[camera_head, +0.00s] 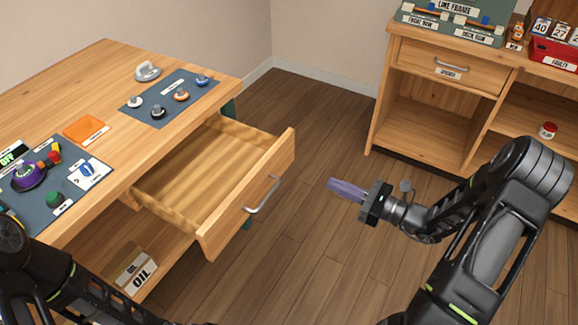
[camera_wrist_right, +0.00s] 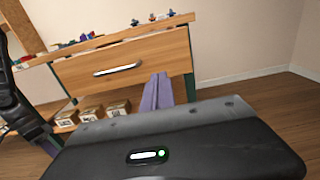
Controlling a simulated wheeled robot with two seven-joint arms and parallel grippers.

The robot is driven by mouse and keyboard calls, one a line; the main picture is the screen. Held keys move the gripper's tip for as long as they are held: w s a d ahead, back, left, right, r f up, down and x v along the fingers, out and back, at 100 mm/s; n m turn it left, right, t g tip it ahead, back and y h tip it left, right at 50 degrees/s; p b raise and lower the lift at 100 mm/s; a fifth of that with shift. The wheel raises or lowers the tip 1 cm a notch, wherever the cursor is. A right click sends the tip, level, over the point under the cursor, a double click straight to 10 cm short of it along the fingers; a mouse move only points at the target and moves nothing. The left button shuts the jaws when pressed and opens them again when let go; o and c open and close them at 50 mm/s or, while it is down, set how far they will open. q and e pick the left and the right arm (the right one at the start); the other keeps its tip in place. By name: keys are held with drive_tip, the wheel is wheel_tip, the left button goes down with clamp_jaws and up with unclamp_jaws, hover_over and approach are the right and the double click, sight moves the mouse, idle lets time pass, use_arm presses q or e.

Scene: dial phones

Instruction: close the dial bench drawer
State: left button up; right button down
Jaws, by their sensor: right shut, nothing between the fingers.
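The dial bench (camera_head: 80,75) is a wooden bench at the left of the head view. Its drawer (camera_head: 205,185) is pulled well out, and the inside looks empty. The drawer front has a grey metal handle (camera_head: 262,196). The drawer front (camera_wrist_right: 125,62) and handle (camera_wrist_right: 118,69) also show in the right wrist view. My right gripper (camera_head: 335,186) has purple fingers, is shut and empty, and is in the air to the right of the drawer front, apart from it. Its fingers (camera_wrist_right: 158,90) point toward the drawer in the wrist view. My left gripper is out of view; only its arm shows at the lower left.
Dials and knobs sit on dark mats (camera_head: 172,98) on the bench top. An orange tray (camera_head: 85,128) lies between them. An oil box (camera_head: 137,272) stands on the shelf below the drawer. Another wooden bench (camera_head: 425,125) stands at the right. Clear floor (camera_head: 310,130) lies between the benches.

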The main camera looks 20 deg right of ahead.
sight(280, 162)
drive_tip(key=shift+w+a, duration=0.1)
drive_tip(key=x, duration=1.3)
drive_tip(key=shift+w+a, duration=0.2)
drive_tip(key=shift+w, duration=0.1)
